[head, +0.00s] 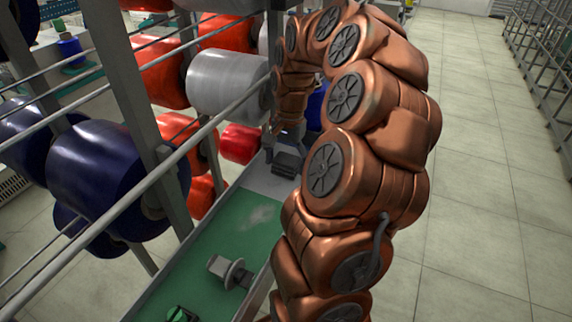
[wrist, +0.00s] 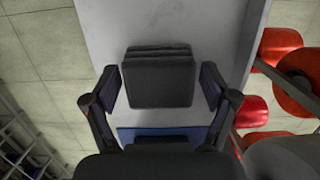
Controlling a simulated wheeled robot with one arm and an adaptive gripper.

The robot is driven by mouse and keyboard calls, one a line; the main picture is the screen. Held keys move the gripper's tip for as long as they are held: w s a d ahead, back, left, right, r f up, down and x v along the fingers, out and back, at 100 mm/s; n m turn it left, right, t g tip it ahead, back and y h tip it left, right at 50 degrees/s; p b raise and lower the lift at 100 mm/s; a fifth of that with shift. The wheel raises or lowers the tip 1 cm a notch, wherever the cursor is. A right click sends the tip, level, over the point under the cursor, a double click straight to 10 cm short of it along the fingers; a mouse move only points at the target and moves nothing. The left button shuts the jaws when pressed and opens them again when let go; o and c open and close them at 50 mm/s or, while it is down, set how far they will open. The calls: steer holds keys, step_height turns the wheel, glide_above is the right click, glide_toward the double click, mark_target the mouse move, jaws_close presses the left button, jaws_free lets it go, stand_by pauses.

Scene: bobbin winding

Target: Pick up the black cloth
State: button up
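The black cloth (wrist: 158,77) is a dark folded stack lying flat on a pale grey surface (wrist: 113,22). In the head view it appears as a small dark block (head: 288,164) at the far end of the bench. My gripper (wrist: 161,88) is open, with one finger on the left and one on the right of the cloth. A gap shows between each finger and the cloth. The height of the fingertips above the surface is hard to tell. In the head view my arm arches over and largely hides the gripper.
A blue patch with a dark piece (wrist: 161,137) lies close to the cloth. The rack with red (head: 240,144), white (head: 226,84) and navy (head: 100,178) spools stands left of the bench. The green bench top (head: 225,225) holds a grey spindle (head: 228,271). Open floor (head: 470,200) lies right.

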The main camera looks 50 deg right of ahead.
mark_target(286, 161)
steer(key=c, duration=0.8)
steer(key=shift+r, duration=0.1)
steer(key=shift+r+b, duration=0.55)
steer(key=shift+r, duration=0.95)
steer(key=shift+s+a+r, duration=0.1)
steer(key=shift+s+r, duration=0.05)
steer(key=shift+s, duration=0.05)
steer(key=s+a+b, duration=0.2)
steer(key=s+a, duration=0.2)
steer(key=s, duration=0.2)
steer(key=s+a+r+b, duration=0.1)
steer(key=s+a+b, duration=0.1)
steer(key=s, duration=0.5)
steer(key=shift+s+a+r, duration=0.25)
steer(key=shift+a, duration=0.65)
